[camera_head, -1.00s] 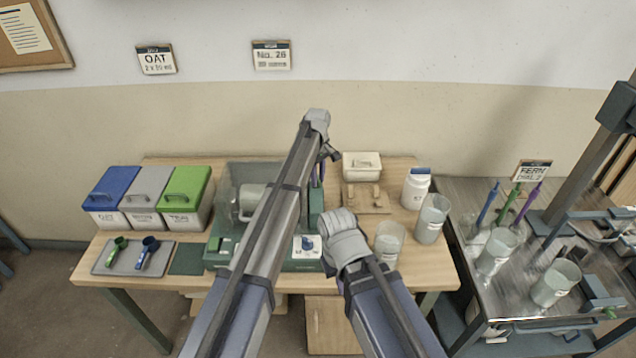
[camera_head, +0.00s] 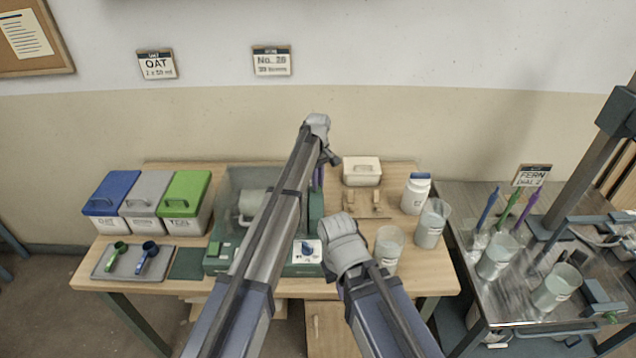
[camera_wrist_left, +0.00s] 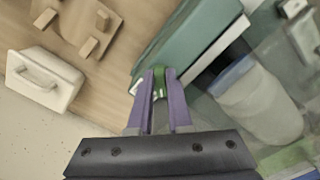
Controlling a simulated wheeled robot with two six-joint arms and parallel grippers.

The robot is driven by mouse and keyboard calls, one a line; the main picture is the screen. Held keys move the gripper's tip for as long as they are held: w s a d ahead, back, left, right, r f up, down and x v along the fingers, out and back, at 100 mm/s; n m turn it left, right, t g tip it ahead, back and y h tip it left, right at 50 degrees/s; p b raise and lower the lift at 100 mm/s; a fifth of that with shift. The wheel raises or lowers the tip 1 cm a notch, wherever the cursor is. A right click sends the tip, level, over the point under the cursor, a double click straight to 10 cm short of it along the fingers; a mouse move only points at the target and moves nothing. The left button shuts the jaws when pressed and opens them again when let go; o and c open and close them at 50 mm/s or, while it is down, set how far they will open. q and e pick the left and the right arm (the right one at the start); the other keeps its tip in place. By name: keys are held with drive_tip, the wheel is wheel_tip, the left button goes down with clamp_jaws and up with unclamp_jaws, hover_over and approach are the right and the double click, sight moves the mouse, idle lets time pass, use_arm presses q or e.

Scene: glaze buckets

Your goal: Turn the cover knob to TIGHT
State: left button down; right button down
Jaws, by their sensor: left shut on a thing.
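The teal-green machine (camera_head: 217,256) stands mid-table with a clear cover (camera_head: 240,178) over a pale jar (camera_head: 252,203). My left arm hides much of it. In the left wrist view the purple fingers of my left gripper (camera_wrist_left: 159,88) are shut on a small green knob (camera_wrist_left: 160,70) at the side of the machine's teal housing (camera_wrist_left: 190,48). White shows beside the knob; its mark and setting cannot be read. In the head view only a bit of purple of the left gripper (camera_head: 320,176) shows behind the arm. My right gripper is not in view.
A white lidded box (camera_head: 362,171) and a wooden rack (camera_head: 366,205) stand just right of the machine. A white bottle (camera_head: 415,194) and two beakers (camera_head: 388,250) are further right. Blue, grey and green lidded bins (camera_head: 185,205) and a scoop tray (camera_head: 122,265) are left.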

use_arm(q)
drive_tip(key=m, duration=0.4)
drive_tip(key=shift+s+a+m, duration=0.15)
drive_tip(key=shift+m, duration=0.25)
drive_tip(key=shift+a+m, duration=0.15)
drive_tip(key=shift+m, duration=1.65)
drive_tip(key=c, duration=1.1)
unclamp_jaws()
